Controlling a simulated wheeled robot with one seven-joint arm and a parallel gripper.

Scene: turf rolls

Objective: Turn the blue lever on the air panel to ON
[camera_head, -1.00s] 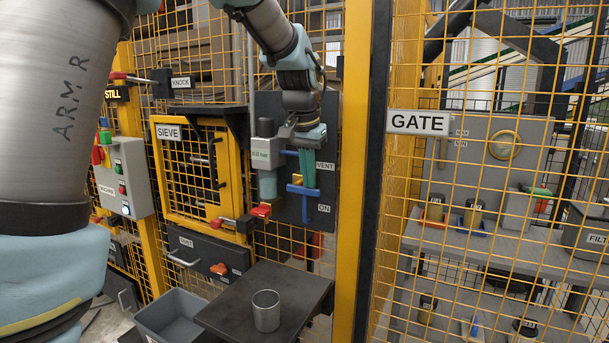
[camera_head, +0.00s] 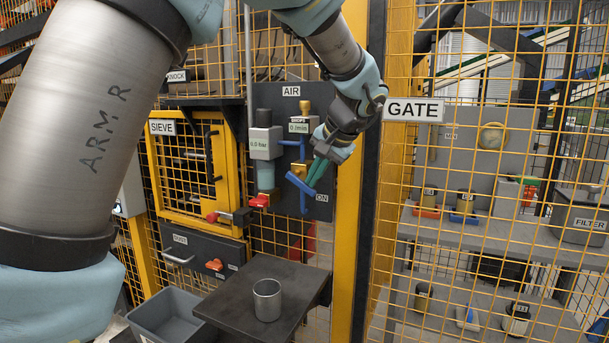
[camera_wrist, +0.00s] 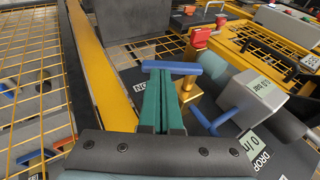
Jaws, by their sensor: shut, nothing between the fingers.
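The air panel (camera_head: 282,118) is a dark board marked AIR, beyond the table. Its blue lever (camera_head: 302,187) sits low on the panel by a brass-coloured body, slanting down to the right, beside the ON label (camera_head: 322,198). In the wrist view the blue lever (camera_wrist: 172,68) lies across the fingertips. My gripper (camera_head: 314,176) comes in from the upper right with its green fingers shut and empty, tips at the lever. The fingers (camera_wrist: 158,78) also show in the wrist view; whether they touch the lever I cannot tell. The VENT label is hidden behind my gripper.
A yellow post (camera_head: 350,220) stands close on the right. Below are a dark table (camera_head: 240,300) with a metal cup (camera_head: 267,299) and a grey bin (camera_head: 165,310).

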